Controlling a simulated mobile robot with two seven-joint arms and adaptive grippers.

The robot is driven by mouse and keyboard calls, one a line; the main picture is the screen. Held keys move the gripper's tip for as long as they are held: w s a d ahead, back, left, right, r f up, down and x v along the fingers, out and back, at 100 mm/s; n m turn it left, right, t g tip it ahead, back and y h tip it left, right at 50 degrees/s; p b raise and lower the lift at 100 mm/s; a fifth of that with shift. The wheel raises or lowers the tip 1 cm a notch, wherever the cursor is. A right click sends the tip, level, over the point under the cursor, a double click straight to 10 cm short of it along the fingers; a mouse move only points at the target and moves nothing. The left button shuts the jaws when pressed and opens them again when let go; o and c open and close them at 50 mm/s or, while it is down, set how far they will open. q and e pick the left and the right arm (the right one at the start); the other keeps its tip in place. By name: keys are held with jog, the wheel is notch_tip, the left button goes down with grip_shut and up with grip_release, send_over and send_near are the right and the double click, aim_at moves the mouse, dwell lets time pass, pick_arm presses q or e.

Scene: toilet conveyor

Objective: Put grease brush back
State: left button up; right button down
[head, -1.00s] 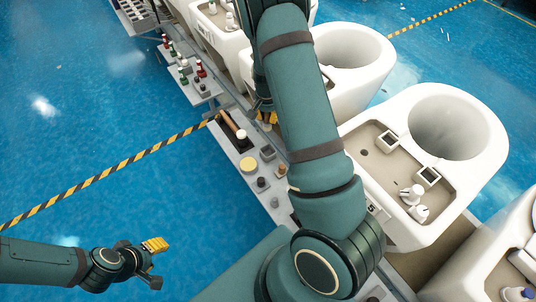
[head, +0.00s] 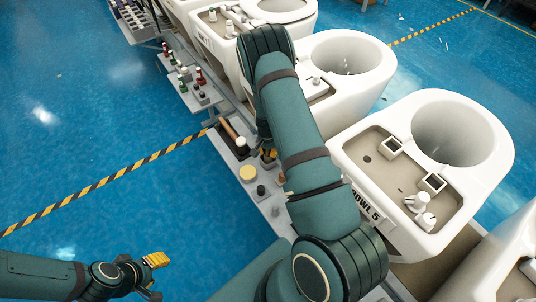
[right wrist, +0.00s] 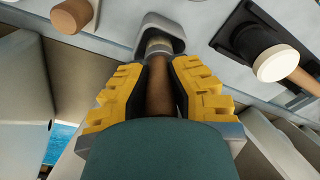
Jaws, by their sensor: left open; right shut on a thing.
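The grease brush (right wrist: 160,90) has a brown wooden handle and a pale metal collar. My right gripper (right wrist: 160,85) is shut on its handle, with yellow pads on both sides. The brush's collar end is at a grey square cup (right wrist: 163,22); its bristles are hidden, and I cannot tell how deep it sits. In the head view my right gripper (head: 268,156) is over the grey tool ledge (head: 234,164), partly hidden by my arm. My left gripper (head: 155,275) is open and empty at the lower left, away from the ledge.
A white-topped tool with a wooden handle (right wrist: 275,62) lies beside the cup in a dark recess. A yellow round pad (head: 248,173) and small knobs share the ledge. White toilet bowls (head: 440,150) line the conveyor at right. Blue floor at left is clear.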

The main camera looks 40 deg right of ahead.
notch_tip(320, 180, down, 2)
jog(key=shift+f, duration=0.1)
jog(key=shift+f+b, duration=0.15)
jog(key=shift+b, duration=0.15)
jog(key=c, duration=1.1)
grip_release()
jog(key=shift+o, duration=0.2)
